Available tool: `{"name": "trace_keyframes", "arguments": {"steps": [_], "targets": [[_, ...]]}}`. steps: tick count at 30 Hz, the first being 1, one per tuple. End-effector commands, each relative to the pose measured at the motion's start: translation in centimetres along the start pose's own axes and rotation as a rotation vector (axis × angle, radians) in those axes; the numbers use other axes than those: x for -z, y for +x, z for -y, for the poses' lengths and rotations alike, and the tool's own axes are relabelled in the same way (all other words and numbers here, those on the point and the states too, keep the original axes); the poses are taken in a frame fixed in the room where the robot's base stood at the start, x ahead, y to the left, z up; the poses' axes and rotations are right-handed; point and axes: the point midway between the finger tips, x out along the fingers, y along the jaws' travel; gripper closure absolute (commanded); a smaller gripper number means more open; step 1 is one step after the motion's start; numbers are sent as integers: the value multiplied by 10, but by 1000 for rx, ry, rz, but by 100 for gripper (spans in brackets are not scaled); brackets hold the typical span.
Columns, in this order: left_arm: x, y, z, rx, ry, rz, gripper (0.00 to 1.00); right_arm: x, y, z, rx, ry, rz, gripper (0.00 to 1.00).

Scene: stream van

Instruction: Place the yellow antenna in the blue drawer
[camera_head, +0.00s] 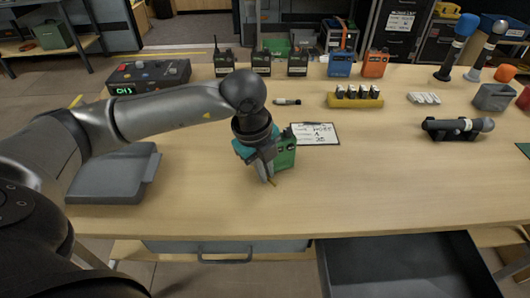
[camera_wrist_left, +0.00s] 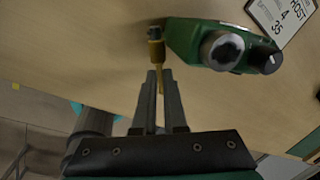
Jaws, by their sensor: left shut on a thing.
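My left gripper (camera_head: 266,168) is over the front middle of the table, pointing down beside a green device. It is shut on the yellow antenna, whose thin yellow end (camera_head: 271,181) shows just below the fingers. In the left wrist view the fingertips (camera_wrist_left: 160,76) close around the yellow antenna (camera_wrist_left: 156,50), which has a darker end. The antenna is beside the green device (camera_wrist_left: 205,38); I cannot tell if they touch. An open drawer (camera_head: 405,262) with a dark inside is at the front right. A shut drawer with a blue-grey front (camera_head: 180,246) is left of it. My right gripper is not in view.
The green device (camera_head: 286,153) and a white label card (camera_head: 318,133) are close to the gripper. A grey angled box (camera_head: 110,178) is at the left. A microphone on a stand (camera_head: 458,127) is at the right. Several radios line the back edge. The front right tabletop is clear.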

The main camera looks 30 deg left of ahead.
Motion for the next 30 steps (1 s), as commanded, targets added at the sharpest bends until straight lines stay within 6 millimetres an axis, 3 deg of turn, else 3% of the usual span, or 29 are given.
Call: {"name": "trace_keyframes", "arguments": {"steps": [1, 6, 23, 24, 30], "targets": [[0, 10, -3, -3, 0, -1, 100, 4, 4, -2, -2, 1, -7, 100], [0, 24, -5, -1, 2, 0, 100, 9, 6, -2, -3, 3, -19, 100], [0, 30, -6, 0, 2, 0, 100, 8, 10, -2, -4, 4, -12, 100], [0, 29, -6, 0, 2, 0, 87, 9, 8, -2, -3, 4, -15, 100], [0, 29, -6, 0, 1, 0, 64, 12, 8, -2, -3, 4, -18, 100]]}}
